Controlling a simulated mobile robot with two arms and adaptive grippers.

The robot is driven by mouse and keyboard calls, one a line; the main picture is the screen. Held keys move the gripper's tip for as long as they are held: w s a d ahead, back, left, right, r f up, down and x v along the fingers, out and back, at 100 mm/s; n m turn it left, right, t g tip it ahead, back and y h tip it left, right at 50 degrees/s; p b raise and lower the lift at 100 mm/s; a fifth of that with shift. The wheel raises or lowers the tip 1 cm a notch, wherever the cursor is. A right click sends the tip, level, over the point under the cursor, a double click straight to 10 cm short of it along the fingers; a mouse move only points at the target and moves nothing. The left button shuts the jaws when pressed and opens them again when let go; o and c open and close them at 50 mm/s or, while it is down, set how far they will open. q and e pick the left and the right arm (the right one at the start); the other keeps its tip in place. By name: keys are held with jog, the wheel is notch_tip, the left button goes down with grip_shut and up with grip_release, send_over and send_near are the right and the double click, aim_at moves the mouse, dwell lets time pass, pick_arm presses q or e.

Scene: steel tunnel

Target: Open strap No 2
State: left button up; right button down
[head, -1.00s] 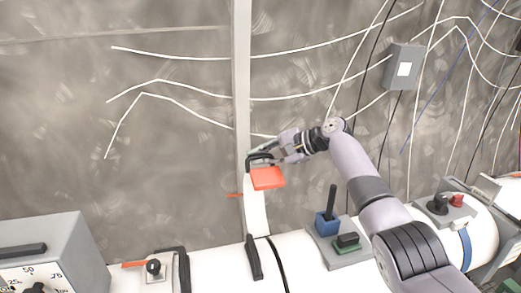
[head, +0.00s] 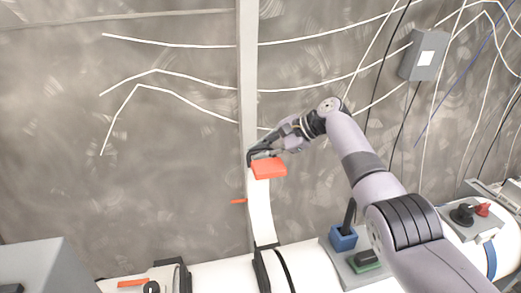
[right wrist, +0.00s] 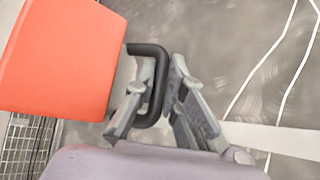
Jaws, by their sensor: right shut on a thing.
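A white strap (head: 260,215) stands up from the white pipe (head: 222,273), with a black band at its foot. An orange block (head: 269,168) and a black handle (head: 251,157) are at its raised upper end. My right gripper (head: 268,150) is shut on the handle; in the right wrist view its fingers (right wrist: 163,92) are around the black loop (right wrist: 157,70), beside the large orange block (right wrist: 62,55). No number is readable on the strap. A small red tab (head: 238,201) shows left of it. My left gripper is not in view.
A grey plate (head: 362,268) with a blue socket (head: 343,238) and green block stands right of the strap. A red-levered fitting (head: 132,283) is on the pipe at left. A grey wall box (head: 424,53) and cables are behind.

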jog(key=c, duration=1.7)
grip_release()
jog(key=shift+f, duration=0.4)
jog(key=shift+o, duration=0.2)
jog(key=shift+r, duration=0.1)
jog(key=shift+r, duration=0.1)
jog(key=v, duration=1.2)
